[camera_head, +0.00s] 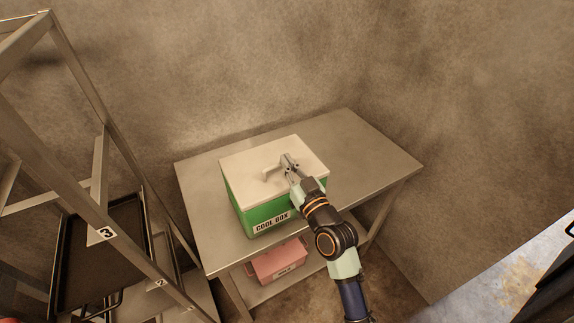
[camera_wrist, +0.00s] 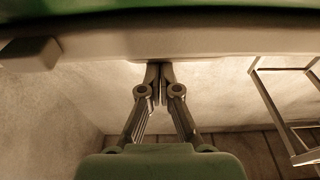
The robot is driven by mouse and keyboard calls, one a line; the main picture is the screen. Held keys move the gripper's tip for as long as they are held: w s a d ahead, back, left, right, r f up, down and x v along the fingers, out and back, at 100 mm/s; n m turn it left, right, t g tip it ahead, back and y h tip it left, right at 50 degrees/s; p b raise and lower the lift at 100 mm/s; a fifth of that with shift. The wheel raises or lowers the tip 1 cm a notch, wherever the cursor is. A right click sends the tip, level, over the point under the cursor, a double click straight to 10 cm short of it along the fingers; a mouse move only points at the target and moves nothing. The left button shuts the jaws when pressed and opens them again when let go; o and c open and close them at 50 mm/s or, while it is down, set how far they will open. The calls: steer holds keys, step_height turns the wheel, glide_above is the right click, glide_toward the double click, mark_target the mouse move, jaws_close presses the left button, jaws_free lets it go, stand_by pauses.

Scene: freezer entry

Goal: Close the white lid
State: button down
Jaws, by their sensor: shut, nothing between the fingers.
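The green cool box (camera_head: 264,216) stands on the metal table, its "COOL BOX" label facing front. Its white lid (camera_head: 245,160) lies over the top and looks flat in the head view; I cannot tell whether it is fully seated. A small handle shows on the lid. My gripper (camera_head: 287,161) is shut and empty, over the lid near its middle. In the wrist view, my shut fingertips (camera_wrist: 160,70) are at the lid's pale edge (camera_wrist: 200,43), with a strip of green beyond; I cannot tell whether they touch it.
The table (camera_head: 355,145) is clear to the right of the box. A pink box (camera_head: 278,263) sits on its lower shelf. A metal rack (camera_head: 92,190) with dark trays stands at the left. Walls rise behind and to the right.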

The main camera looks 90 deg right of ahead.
steer(key=shift+f, duration=0.1)
steer(key=r+p, duration=0.2)
steer(key=r, duration=0.1)
steer(key=r+p, duration=0.1)
steer(key=p, duration=0.1)
steer(key=shift+w+d+r, duration=0.2)
steer(key=shift+d+r, duration=0.05)
steer(key=shift+r, duration=0.1)
steer(key=b+v, duration=0.2)
steer(key=v, duration=0.8)
steer(key=shift+f, duration=0.1)
